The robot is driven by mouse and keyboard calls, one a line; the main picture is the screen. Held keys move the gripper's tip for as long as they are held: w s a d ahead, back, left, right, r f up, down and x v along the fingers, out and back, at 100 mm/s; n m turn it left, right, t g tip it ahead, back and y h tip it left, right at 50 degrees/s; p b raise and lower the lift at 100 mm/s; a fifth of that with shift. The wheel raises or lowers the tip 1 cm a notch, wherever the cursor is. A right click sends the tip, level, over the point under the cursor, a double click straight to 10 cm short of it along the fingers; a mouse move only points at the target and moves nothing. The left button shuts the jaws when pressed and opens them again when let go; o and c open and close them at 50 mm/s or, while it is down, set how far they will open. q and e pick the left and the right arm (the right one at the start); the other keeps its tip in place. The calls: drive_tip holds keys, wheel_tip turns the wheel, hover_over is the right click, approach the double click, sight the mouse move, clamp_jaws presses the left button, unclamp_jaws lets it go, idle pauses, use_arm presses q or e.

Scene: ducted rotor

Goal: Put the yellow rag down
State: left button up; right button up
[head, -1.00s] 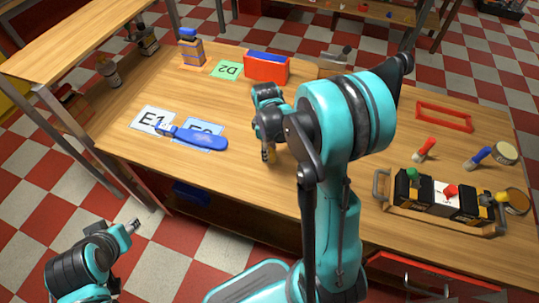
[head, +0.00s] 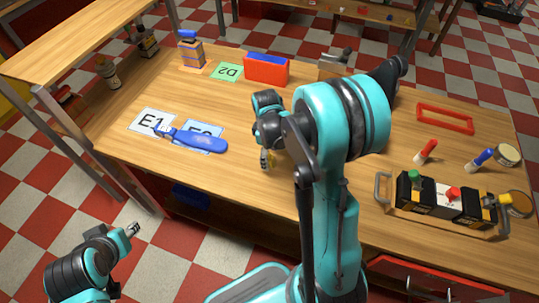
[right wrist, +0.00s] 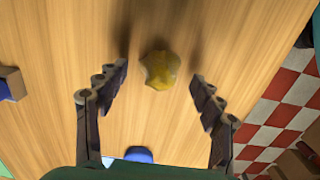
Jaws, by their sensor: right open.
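The yellow rag (right wrist: 161,70) is a small crumpled lump on the wooden table in the right wrist view. My right gripper (right wrist: 160,84) is open above the table, with a finger on each side of the rag and a clear gap to both.
A blue paddle-shaped object (head: 200,142) lies across the E1 and E2 cards. A red box (head: 266,70) and green D2 card (head: 227,71) are at the back. A tray of black containers (head: 440,205) and a red frame (head: 445,118) are at the right.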

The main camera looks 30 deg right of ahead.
wheel_tip(320, 180, up, 11)
drive_tip(key=p, duration=0.4)
drive_tip(key=s+a+r+m+t, duration=0.7)
drive_tip(key=s+a+r+m, duration=0.1)
drive_tip(key=s+a, duration=0.2)
drive_tip(key=shift+s+a+r, duration=0.25)
drive_tip(key=shift+s+r, duration=0.1)
drive_tip(key=shift+s, duration=0.25)
